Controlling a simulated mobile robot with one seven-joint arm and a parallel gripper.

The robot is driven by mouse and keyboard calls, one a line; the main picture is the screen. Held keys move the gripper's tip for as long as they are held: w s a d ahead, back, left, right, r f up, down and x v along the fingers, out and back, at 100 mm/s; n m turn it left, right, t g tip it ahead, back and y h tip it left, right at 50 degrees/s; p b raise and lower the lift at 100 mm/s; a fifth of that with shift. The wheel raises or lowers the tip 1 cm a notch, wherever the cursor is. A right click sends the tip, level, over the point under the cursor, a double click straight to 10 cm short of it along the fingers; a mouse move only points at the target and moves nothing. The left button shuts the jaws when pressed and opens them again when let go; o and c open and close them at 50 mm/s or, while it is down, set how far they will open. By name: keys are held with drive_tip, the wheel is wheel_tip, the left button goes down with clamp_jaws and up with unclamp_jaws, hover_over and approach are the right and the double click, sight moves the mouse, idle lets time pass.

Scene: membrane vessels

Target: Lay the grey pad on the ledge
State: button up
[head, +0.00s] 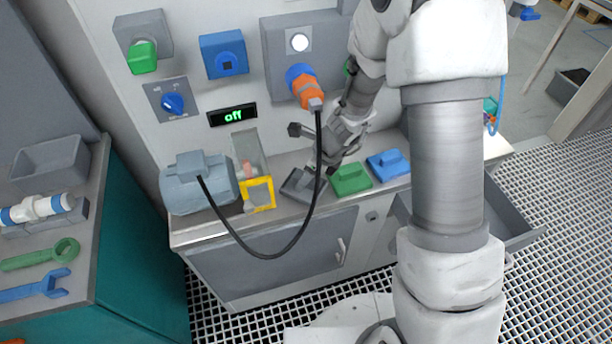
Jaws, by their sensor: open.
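The grey pad (298,186) is a dark flat piece with a raised grip. It appears to rest on the metal ledge (203,228), left of a green pad (351,180) and close to the front edge. A black cable crosses in front of its right part. Whether it lies fully flat is hard to tell. My gripper (311,150) is open just above and slightly right of the grey pad, with its fingers spread and nothing seen between them. My arm comes down from the upper right and hides part of the wall and ledge.
A blue pad (388,164) lies right of the green one. A grey-blue motor (199,184) and a yellow frame (259,194) stand on the ledge at left. The black cable (291,246) loops from the motor to an orange plug (306,88). An open drawer (508,218) juts out at right.

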sight(313, 182)
drive_tip(key=p+v, duration=0.1)
drive_tip(key=v, duration=0.2)
drive_tip(key=shift+s+d+r, duration=0.1)
drive_tip(key=shift+d+r, duration=0.2)
drive_tip(key=s+d+b, duration=0.1)
drive_tip(key=s+d, duration=0.4)
drive_tip(key=d, duration=0.5)
drive_tip(key=s+a+r+n+t, duration=0.1)
drive_tip(key=s+a+r+n, duration=0.1)
drive_tip(key=r+n, duration=0.45)
drive_tip(key=s+a+r+n, duration=0.1)
drive_tip(key=s+r+n, duration=0.1)
drive_tip(key=r+n, duration=0.5)
drive_tip(key=s+d+r+n+t+h, duration=0.2)
drive_tip(key=s+d+r+n+h, duration=0.1)
drive_tip(key=s+r+n, duration=0.6)
wheel_tip(313, 182, up, 2)
drive_tip(key=shift+s+d+r+n+h, duration=0.15)
drive_tip(key=shift+s+d+n+h, duration=0.2)
drive_tip(key=shift+n, duration=0.3)
